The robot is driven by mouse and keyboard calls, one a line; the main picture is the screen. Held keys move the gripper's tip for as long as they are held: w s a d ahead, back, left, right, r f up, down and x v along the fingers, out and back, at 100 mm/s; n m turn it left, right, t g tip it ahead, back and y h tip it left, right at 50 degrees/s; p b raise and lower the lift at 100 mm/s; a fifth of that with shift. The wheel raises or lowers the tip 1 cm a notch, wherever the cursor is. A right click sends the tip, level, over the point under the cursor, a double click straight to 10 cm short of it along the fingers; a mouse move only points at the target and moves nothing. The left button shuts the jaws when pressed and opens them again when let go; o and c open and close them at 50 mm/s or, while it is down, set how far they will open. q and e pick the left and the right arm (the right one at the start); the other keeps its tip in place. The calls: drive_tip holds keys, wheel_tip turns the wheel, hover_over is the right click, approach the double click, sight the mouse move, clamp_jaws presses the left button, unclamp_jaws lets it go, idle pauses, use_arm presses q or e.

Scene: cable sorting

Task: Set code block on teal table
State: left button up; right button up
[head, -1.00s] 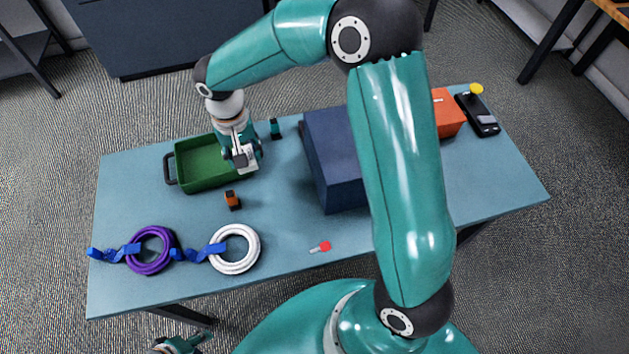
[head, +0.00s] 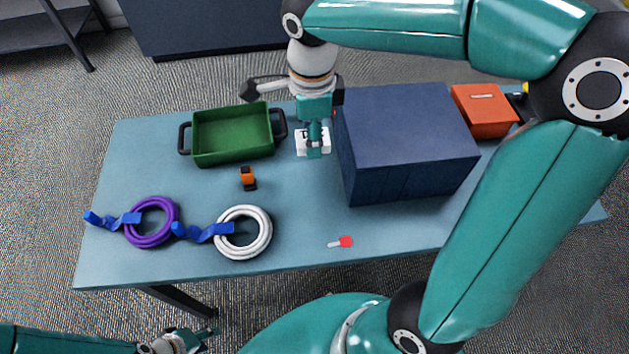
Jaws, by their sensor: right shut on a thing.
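The code block (head: 302,141) is a small white block with a dark marking on its face. My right gripper (head: 314,150) points down and is shut on it, covering its middle. The block is between the green tray and the dark blue box, over or on the teal table (head: 300,215); I cannot tell whether it touches the tabletop. My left gripper (head: 192,342) is low at the bottom left, off the table's front edge and away from the block; its jaw opening is unclear.
A green tray (head: 202,158) stands left of the block, a dark blue box (head: 410,130) close on its right. A small orange-black item (head: 248,178), purple cable (head: 152,238), white cable (head: 262,238) and red-tipped item (head: 345,242) lie in front. An orange box (head: 485,110) is back right.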

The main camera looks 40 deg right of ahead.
sight(313, 189)
wheel_tip(313, 189, down, 16)
drive_tip(key=shift+r+b, duration=0.2)
drive_tip(key=shift+b, duration=0.85)
drive_tip(key=o, duration=0.7)
drive_tip(key=shift+f, duration=0.1)
drive_tip(key=o, duration=0.4)
drive_tip(key=shift+o, duration=0.2)
drive_tip(key=shift+r, duration=0.3)
wheel_tip(313, 189, up, 12)
drive_tip(key=shift+f+p, duration=0.15)
drive_tip(key=shift+p, duration=0.8)
